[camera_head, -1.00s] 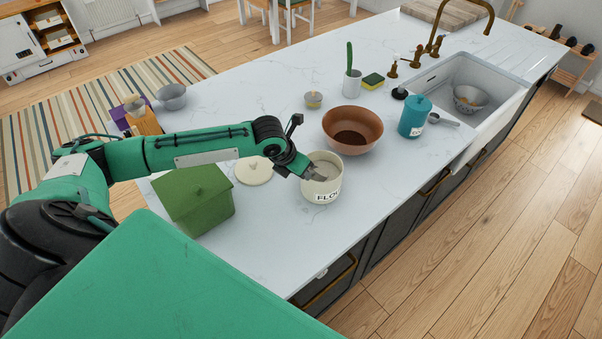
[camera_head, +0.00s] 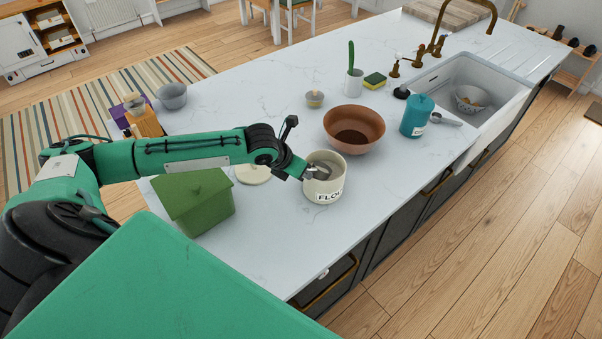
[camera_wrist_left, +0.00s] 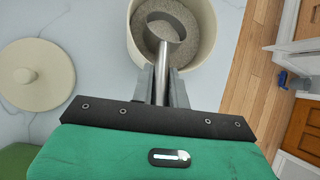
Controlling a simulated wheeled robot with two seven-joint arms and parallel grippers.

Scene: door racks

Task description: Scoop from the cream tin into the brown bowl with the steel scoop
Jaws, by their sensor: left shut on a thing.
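The cream tin (camera_head: 325,188), labelled as flour, stands open and upright on the counter; it also shows in the left wrist view (camera_wrist_left: 206,58) with grey-white grains inside. My left gripper (camera_head: 311,173) is at the tin's left rim, shut on the handle of the steel scoop (camera_wrist_left: 163,40). The scoop's round head is inside the tin's mouth, over the grains; whether it touches them I cannot tell. The brown bowl (camera_head: 367,122) stands just behind and right of the tin, with a dark brown bottom inside. My right gripper is not in view.
The cream lid (camera_wrist_left: 37,74) lies left of the tin. A green box (camera_head: 194,204) stands nearer left. A teal canister (camera_head: 417,116) and a spoon (camera_head: 446,119) are right of the bowl, before the sink (camera_head: 480,75). A small cup (camera_head: 315,99) stands behind.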

